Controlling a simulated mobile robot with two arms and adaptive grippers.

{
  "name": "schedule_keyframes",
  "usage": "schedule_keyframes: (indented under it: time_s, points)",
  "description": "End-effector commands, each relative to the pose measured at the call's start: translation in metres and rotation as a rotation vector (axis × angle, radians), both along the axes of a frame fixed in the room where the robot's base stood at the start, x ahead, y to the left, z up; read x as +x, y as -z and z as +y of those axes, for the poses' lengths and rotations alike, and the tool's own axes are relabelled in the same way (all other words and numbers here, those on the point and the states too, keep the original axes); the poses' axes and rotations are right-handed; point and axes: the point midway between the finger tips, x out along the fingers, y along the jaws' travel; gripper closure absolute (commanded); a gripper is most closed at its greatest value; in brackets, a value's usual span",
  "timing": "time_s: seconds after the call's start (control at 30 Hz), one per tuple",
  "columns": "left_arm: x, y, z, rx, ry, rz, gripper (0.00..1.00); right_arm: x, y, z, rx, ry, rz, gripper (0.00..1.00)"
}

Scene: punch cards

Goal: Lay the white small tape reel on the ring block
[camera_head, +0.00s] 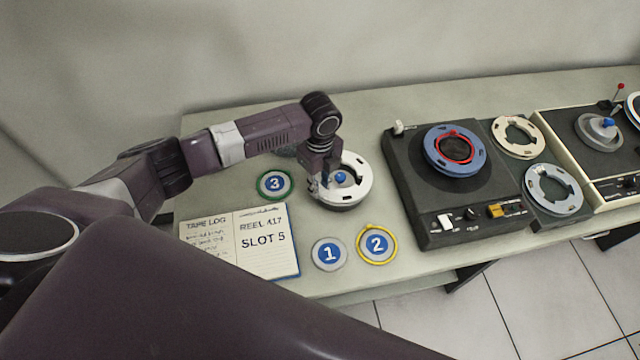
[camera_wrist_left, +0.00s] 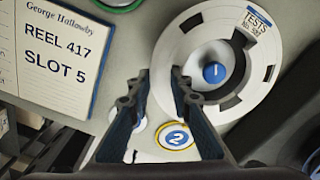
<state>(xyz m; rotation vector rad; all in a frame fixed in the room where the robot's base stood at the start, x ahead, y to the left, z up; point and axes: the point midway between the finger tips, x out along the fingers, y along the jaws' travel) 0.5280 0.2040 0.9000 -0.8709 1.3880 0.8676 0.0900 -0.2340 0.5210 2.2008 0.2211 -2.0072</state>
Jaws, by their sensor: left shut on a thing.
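The white small tape reel (camera_head: 357,190) lies nearly flat near the table's middle, with a label on its rim (camera_wrist_left: 254,24). My left gripper (camera_head: 319,186) is shut on its left rim; in the left wrist view the fingertips (camera_wrist_left: 160,74) stand on either side of that rim. A blue knob (camera_head: 341,177) shows in the reel's central opening. A grey round body, likely the ring block (camera_head: 345,207), shows just below the reel's front edge. The reel covers most of it, and I cannot tell whether they touch. My right gripper is not in view.
A dark tape deck (camera_head: 412,195) with a blue reel (camera_head: 440,163) stands to the right, with two loose reels beyond it. Numbered discs 1 (camera_head: 329,254), 2 (camera_head: 376,244) and 3 (camera_head: 274,184) and an open log book (camera_head: 265,262) lie nearby.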

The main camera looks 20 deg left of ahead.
Motion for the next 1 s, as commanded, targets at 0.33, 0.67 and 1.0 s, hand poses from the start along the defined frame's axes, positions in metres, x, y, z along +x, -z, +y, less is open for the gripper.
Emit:
schedule_keyframes:
  time_s: [0.33,0.67,1.0]
  points:
    - [0.000,-0.001,-0.001,-0.001,0.000,-0.002,1.00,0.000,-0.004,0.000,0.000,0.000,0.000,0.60]
    - [0.001,0.001,-0.001,-0.001,0.000,-0.002,1.00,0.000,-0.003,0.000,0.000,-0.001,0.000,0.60]
    - [0.000,0.010,-0.001,-0.002,0.000,-0.001,1.00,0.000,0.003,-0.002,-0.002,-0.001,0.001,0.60]
